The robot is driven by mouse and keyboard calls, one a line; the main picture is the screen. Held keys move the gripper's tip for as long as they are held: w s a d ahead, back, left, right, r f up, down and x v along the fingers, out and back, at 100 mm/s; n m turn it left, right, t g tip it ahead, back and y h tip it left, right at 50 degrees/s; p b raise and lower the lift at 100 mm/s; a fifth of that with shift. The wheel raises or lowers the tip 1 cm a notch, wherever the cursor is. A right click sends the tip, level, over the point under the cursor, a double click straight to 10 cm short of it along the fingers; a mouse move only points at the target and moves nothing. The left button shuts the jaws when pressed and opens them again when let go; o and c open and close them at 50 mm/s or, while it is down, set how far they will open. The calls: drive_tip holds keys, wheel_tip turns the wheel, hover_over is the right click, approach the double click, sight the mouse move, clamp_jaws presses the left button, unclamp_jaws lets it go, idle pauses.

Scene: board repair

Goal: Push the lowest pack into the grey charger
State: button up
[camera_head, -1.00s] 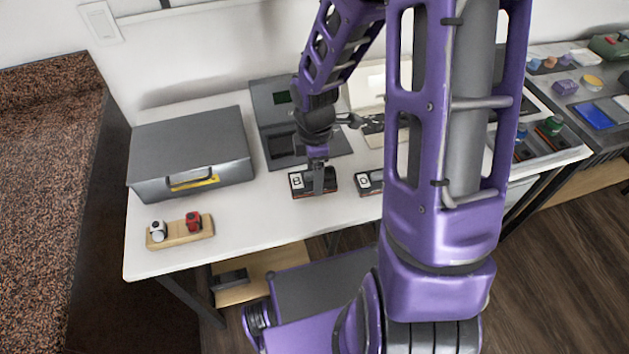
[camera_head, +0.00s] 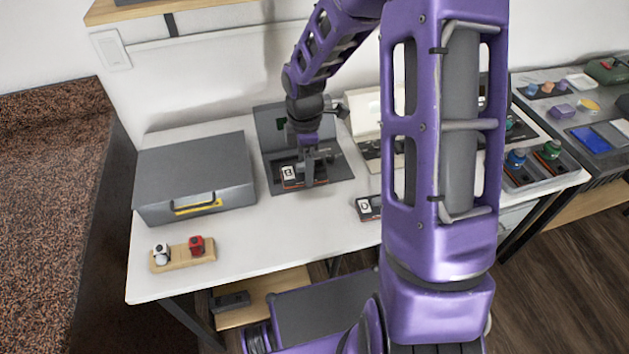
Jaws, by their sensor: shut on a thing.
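A black pack (camera_head: 289,181) with a white label, which seems to read B, is at the front of the grey charger (camera_head: 341,167). My gripper (camera_head: 316,173) is shut on this pack from above. The pack is over or in the charger's base; how deep it sits is hidden by the gripper.
A grey case (camera_head: 195,170) stands left of the charger. A wooden block (camera_head: 182,256) with a white and a red piece sits front left. A cream device (camera_head: 363,108) is behind my arm. The table front (camera_head: 290,238) is clear.

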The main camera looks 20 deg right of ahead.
drive_tip(key=w+f, duration=0.2)
drive_tip(key=w, duration=1)
drive_tip(key=shift+a+f+b, duration=0.2)
drive_tip(key=shift+f+b, duration=0.5)
drive_tip(key=shift+f, duration=0.55)
drive_tip(key=shift+a+f+b, duration=0.15)
drive_tip(key=shift+f+b, duration=0.5)
drive_tip(key=shift+f, duration=0.55)
drive_tip(key=shift+s+f+b, duration=0.1)
drive_tip(key=shift+f+b, duration=0.35)
drive_tip(key=shift+f, duration=0.6)
idle(0.8)
drive_tip(key=o, duration=1.3)
drive_tip(key=shift+r, duration=0.2)
drive_tip(key=shift+r+p, duration=1.05)
drive_tip(key=shift+r, duration=0.25)
